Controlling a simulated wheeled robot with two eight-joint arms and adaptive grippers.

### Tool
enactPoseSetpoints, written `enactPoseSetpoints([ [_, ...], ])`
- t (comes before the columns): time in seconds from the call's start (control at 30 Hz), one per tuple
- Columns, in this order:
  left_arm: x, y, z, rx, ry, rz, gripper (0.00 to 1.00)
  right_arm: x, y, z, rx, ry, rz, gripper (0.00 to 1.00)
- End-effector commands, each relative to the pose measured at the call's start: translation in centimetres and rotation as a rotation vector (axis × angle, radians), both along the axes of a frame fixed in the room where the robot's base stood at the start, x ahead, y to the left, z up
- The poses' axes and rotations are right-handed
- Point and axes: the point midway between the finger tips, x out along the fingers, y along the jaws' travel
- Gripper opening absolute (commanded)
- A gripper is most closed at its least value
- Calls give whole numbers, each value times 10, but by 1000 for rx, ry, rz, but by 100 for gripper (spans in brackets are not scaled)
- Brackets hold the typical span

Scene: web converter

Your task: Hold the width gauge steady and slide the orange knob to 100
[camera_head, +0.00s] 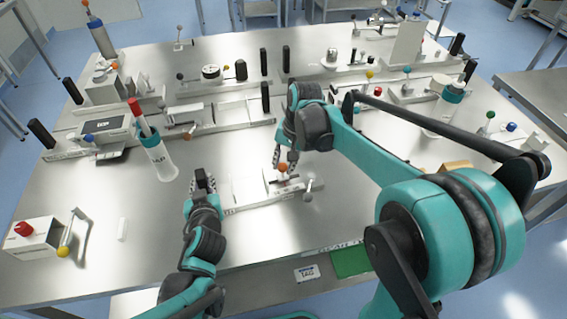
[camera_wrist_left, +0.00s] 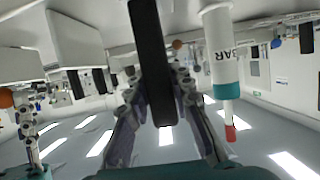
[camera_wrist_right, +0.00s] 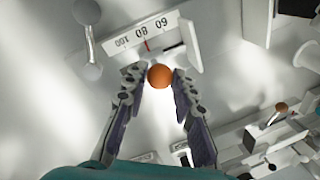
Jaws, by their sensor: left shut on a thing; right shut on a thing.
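The width gauge (camera_head: 248,207) is a pale bar and plate on the steel table, in the middle of the head view. Its orange knob (camera_head: 282,168) also shows in the right wrist view (camera_wrist_right: 160,76), where my right gripper (camera_wrist_right: 160,80) is shut on it. The scale (camera_wrist_right: 142,35) there reads 60, 80 and 100, upside down; the red pointer is close to 80. My left gripper (camera_head: 203,182) is at the gauge's left end, shut on a black upright post (camera_wrist_left: 153,65), which fills the middle of the left wrist view.
A white jar (camera_head: 158,160) with a red-tipped stick stands behind my left gripper. Other fixtures crowd the back. The table between the jar and that box is mostly clear.

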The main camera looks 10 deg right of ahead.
Motion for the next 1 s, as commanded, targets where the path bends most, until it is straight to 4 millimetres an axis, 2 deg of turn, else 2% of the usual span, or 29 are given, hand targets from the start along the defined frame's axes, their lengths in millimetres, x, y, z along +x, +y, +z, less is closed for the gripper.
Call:
enactPoseSetpoints([
  [0.03,-4,1,-6,-8,14,8,0,1,-7,-1,-2,0,-5,0],
  [0.2,-4,1,-6,-8,14,8,0,3,-32,-1,-3,1,-5,0],
  [0.47,-3,2,-6,-8,15,10,0,3,-35,-1,-7,0,-4,0],
  [0.5,-3,2,-6,-8,15,10,0,3,-35,-1,-7,0,-4,31],
  [0.57,-3,2,-6,-8,15,10,0,3,-35,-1,-7,-1,-5,47],
  [0.87,-3,2,-5,-8,15,10,0,2,-34,-1,-3,0,-2,47],
  [1.0,-3,2,-5,-8,15,10,0,1,-35,10,-3,0,-3,47],
])
